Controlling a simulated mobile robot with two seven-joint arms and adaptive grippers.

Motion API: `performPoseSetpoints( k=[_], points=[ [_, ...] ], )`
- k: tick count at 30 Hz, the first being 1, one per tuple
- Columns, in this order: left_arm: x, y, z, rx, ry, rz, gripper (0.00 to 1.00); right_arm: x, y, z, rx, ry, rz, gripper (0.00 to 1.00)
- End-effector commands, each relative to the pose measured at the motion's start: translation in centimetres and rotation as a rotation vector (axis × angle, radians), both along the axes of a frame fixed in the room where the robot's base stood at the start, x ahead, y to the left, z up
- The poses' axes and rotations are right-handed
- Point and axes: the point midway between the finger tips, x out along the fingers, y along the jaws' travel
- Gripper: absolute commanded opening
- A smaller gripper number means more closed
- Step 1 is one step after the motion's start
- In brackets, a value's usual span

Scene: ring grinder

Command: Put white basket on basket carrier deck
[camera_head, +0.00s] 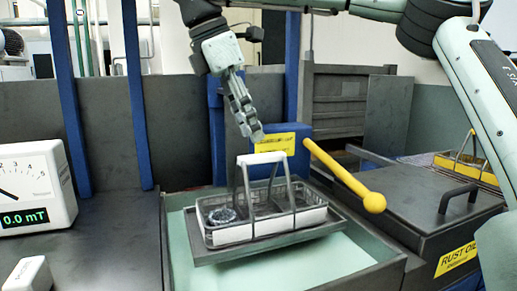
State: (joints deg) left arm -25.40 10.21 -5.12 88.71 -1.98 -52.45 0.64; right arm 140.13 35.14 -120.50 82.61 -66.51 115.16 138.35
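The white wire basket (316,216) sits at the middle of the head view, with a tall grey handle (242,184) rising over it. A dark metal ring-like part (221,216) lies inside it. The basket rests on a dark, slightly tilted plate, seemingly the basket carrier deck (212,256), above an open tank. My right gripper (254,134) points down just above the handle's top bar and looks apart from it. Its fingers are seen side-on and overlap, so the opening between them is hidden. My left gripper is out of view.
Pale green liquid (290,265) fills the tank around the deck. A yellow-knobbed lever (345,183) reaches out right of the basket. A lidded rust oil tank (425,205) stands at right with another basket behind. A gauge (35,188) reading 0.0 mT stands left.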

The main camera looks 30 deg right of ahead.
Motion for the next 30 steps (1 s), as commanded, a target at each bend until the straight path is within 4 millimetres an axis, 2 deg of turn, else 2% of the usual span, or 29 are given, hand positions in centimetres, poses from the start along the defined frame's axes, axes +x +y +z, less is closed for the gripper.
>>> performPoseSetpoints(
  k=[3, 9, 30],
  points=[
    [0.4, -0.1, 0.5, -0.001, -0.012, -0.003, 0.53, 0.2, 0.9, 2.2, -0.003, -0.003, -0.001, 0.35],
    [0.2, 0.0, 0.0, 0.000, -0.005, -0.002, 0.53, 0.4, 1.6, 4.0, -0.001, 0.000, -0.001, 0.35],
    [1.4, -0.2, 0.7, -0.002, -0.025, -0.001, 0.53, 0.4, 1.7, 4.3, 0.000, 0.001, 0.001, 0.35]
  ],
)
